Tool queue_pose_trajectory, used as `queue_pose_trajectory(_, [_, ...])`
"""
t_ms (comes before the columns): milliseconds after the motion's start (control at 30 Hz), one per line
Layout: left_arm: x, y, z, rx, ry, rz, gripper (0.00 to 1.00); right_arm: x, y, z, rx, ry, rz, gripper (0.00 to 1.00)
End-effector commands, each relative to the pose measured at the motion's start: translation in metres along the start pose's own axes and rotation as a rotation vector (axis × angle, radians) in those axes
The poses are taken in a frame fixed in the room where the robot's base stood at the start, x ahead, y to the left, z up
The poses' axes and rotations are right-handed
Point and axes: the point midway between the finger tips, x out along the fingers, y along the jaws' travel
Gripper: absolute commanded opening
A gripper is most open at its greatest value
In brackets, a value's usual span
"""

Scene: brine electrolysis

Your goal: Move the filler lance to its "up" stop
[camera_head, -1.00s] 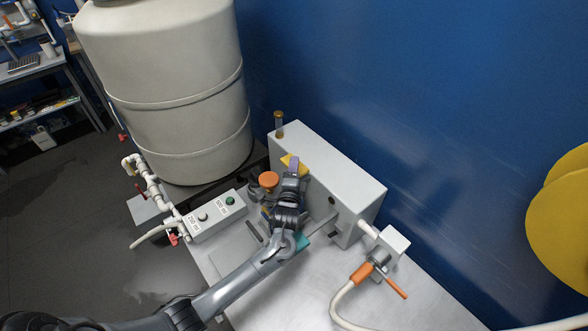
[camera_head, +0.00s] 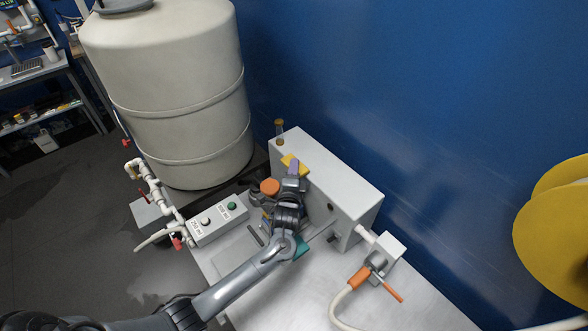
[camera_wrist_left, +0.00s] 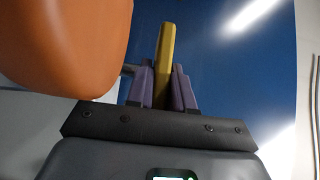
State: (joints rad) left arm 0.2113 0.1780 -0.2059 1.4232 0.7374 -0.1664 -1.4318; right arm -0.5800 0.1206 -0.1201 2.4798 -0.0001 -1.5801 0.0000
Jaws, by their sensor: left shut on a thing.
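A yellow bar (camera_head: 288,159), seemingly the filler lance's handle, sits at the front face of a grey box-shaped housing (camera_head: 345,175) in the head view. My left gripper (camera_head: 293,166), with purple fingers, is shut on it. In the left wrist view the yellow bar (camera_wrist_left: 165,55) stands between the two purple fingers (camera_wrist_left: 163,88) and sticks out beyond them against the blue wall. The rest of the lance is hidden behind my gripper and wrist. Any stop marking cannot be made out. My right gripper is not in view.
An orange round cap (camera_head: 269,187) is close beside my left gripper; it looms large in the wrist view (camera_wrist_left: 65,45). A button box (camera_head: 218,222) and a large tank (camera_head: 175,100) stand to the left. A hose with an orange fitting (camera_head: 359,279) lies right. The front bench (camera_head: 310,300) is clear.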

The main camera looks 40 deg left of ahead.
Motion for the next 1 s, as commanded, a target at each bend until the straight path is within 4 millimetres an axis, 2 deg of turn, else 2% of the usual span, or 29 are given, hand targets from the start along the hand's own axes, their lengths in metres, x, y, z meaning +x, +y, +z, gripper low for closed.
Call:
queue_pose_trajectory(33, [0.000, -0.012, 0.000, -0.001, -0.002, -0.003, 0.00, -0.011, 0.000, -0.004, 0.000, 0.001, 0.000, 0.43])
queue_pose_trajectory(367, [0.001, -0.014, 0.000, -0.005, -0.002, -0.011, 0.00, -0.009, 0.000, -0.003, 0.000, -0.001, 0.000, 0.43])
queue_pose_trajectory(400, [0.001, -0.015, 0.000, -0.006, -0.002, -0.011, 0.24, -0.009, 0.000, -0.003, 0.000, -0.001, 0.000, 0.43])
queue_pose_trajectory(533, [0.001, -0.014, 0.000, -0.005, -0.001, -0.009, 0.43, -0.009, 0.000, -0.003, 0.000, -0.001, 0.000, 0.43])
queue_pose_trajectory(833, [-0.001, -0.011, 0.000, -0.002, -0.001, -0.004, 0.43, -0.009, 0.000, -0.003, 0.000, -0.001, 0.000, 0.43])
queue_pose_trajectory(1000, [-0.013, -0.010, -0.001, -0.002, 0.001, -0.003, 0.43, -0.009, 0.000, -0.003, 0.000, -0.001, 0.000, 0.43])
